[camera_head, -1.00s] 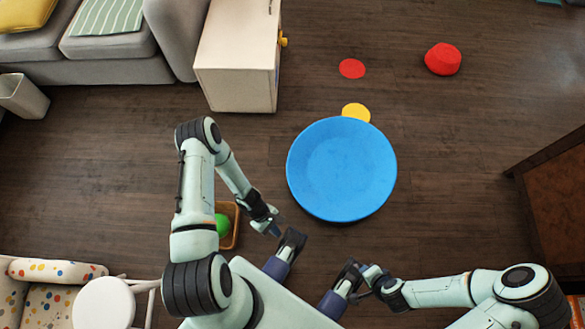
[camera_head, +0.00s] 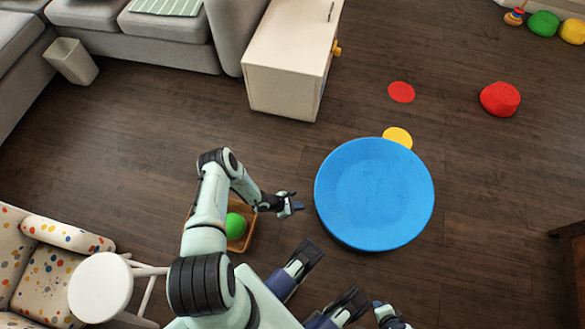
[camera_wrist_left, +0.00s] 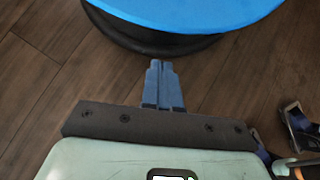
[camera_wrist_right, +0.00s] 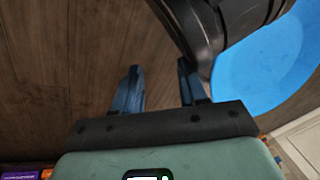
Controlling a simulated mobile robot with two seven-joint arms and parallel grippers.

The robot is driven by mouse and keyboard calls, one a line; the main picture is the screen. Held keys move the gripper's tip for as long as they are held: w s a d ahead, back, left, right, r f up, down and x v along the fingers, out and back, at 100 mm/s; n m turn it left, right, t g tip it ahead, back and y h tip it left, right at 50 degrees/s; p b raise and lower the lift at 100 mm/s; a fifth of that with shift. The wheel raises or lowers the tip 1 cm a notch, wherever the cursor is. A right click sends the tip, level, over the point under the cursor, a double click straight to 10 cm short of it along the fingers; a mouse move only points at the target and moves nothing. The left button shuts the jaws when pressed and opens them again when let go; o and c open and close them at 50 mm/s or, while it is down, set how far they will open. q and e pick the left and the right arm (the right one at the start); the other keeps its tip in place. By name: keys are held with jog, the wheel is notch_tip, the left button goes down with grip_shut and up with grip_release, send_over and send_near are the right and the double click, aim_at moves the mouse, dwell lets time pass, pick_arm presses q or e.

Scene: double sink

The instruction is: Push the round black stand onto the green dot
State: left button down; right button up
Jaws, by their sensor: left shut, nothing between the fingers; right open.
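The round stand (camera_head: 375,195) has a wide blue top and stands on the dark floor at the centre right in the head view. Its black base (camera_wrist_left: 150,40) shows under the blue rim in the left wrist view. My left gripper (camera_head: 298,206) is shut and empty, just left of the stand. In the left wrist view its fingertips (camera_wrist_left: 158,64) point at the black base, with a small floor gap between. My right gripper (camera_wrist_right: 158,70) is open and empty; only part of it shows at the head view's bottom edge. I see no green dot on the floor.
A yellow dot (camera_head: 398,136) lies at the stand's far edge, with a red dot (camera_head: 401,92) beyond. A green ball (camera_head: 235,226) is in a basket (camera_head: 248,243) beside my left arm. A white cabinet (camera_head: 285,80) stands behind.

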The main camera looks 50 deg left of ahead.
pick_arm(q)
jog(key=w+d, duration=0.1)
jog(key=w+d+f+b, duration=0.1)
jog(key=w, duration=0.1)
jog(key=w+d, duration=0.1)
jog(key=shift+w+f, duration=0.25)
jog(key=shift+w, duration=0.05)
pick_arm(e)
jog(key=shift+g, duration=0.8)
jog(key=s+f, duration=0.3)
jog(key=s, duration=0.1)
jog(key=shift+d+f, duration=0.15)
jog(key=shift+d, duration=0.1)
